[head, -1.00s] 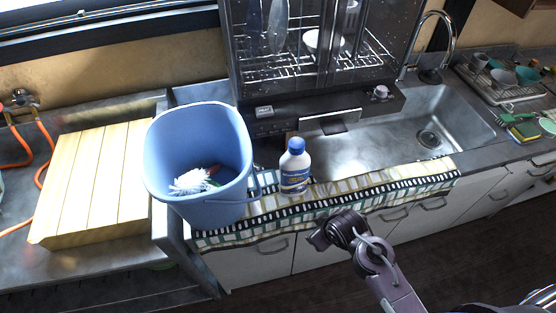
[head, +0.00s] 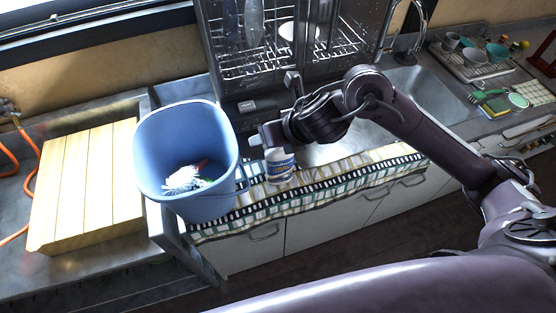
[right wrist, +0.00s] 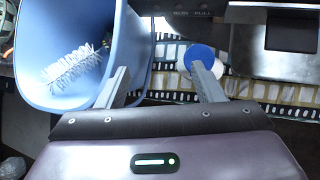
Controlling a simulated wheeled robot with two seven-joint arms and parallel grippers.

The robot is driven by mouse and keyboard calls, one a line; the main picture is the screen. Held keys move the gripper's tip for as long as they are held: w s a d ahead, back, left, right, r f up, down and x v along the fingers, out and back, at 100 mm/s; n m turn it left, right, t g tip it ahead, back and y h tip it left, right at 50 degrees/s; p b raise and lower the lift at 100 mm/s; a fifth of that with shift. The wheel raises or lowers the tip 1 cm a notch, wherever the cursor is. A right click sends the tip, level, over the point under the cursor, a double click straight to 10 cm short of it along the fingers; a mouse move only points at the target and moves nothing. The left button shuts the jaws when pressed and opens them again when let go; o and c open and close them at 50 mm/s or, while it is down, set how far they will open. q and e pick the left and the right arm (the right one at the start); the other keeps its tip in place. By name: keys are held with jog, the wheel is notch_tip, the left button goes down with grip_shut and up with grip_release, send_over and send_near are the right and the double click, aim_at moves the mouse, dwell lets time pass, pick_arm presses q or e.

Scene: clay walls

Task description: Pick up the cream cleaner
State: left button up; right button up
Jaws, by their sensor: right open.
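The cream cleaner (head: 280,167) is a white bottle with a blue and yellow label, standing upright on the patterned cloth just right of the blue bucket. Its top is hidden behind my right gripper (head: 274,133) in the head view. In the right wrist view, its blue cap (right wrist: 201,55) shows beyond the gripper. My right gripper (right wrist: 160,70) is open and empty there, its right fingertip overlapping the cap in the picture and its left fingertip in front of the bucket. I cannot tell whether a finger touches the bottle. My left gripper is not in view.
The blue bucket (head: 160,135) with a white brush (head: 183,179) stands close left of the bottle. The cloth (head: 340,178) runs along the counter's front edge. A dish rack cabinet (head: 222,72) rises behind, and the sink (head: 432,92) lies right. A slatted wooden board (head: 85,190) lies left.

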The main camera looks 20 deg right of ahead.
jog(key=d+n+h, duration=0.1)
jog(key=d+n, duration=0.2)
jog(key=d, duration=0.1)
jog(key=p, duration=0.2)
send_over(279, 160)
jog(key=w, duration=0.2)
jog(key=shift+g, duration=0.4)
jog(key=f, duration=0.6)
jog(key=shift+w+d+f, duration=0.1)
jog(key=shift+d, duration=0.25)
grip_shut()
